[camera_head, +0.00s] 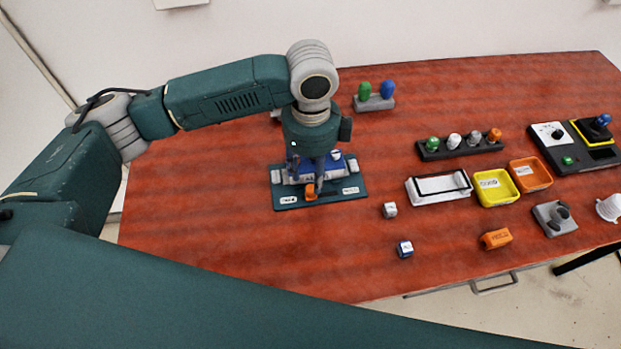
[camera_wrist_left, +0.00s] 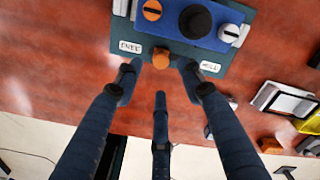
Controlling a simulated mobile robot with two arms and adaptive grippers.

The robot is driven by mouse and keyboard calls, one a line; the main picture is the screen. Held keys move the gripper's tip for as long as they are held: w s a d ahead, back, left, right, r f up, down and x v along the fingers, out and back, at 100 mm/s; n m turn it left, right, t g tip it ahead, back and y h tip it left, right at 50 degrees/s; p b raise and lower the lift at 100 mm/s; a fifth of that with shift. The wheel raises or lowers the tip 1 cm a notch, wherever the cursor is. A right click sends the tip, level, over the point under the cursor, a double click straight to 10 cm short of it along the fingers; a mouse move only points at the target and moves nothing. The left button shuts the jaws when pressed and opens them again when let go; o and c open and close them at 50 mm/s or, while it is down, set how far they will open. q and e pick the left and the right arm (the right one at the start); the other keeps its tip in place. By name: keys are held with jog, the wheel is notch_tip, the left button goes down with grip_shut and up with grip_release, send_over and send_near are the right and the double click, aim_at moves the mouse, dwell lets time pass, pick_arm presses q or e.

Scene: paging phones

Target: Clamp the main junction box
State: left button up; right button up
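The blue junction box (camera_head: 291,178) sits in a dark green fixture (camera_head: 330,199) on the left part of the table. It shows at the top of the wrist view (camera_wrist_left: 178,25), with a dark round knob, an orange disc and a grey disc. An orange lever (camera_wrist_left: 161,57) sticks out of the fixture's front edge, between the FREE label (camera_wrist_left: 131,47) and the HOLD label (camera_wrist_left: 210,66). My left gripper (camera_wrist_left: 160,80) is open, pointing down over the front edge. Its fingers are spread around the orange lever; I cannot tell whether they touch it. My right gripper is not in view.
To the right stand a white tray (camera_head: 415,199), a yellow bin (camera_head: 496,190), an orange bin (camera_head: 531,173) and a rack of coloured knobs (camera_head: 460,146). Small blocks (camera_head: 405,249) lie in front. The table is clear left of the fixture.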

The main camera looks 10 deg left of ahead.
aim_at(311, 188)
pick_arm(q)
notch_tip(311, 188, down, 4)
jog(key=shift+w+f+p, duration=0.1)
jog(key=shift+p, duration=0.2)
jog(key=shift+f, duration=0.4)
grip_shut()
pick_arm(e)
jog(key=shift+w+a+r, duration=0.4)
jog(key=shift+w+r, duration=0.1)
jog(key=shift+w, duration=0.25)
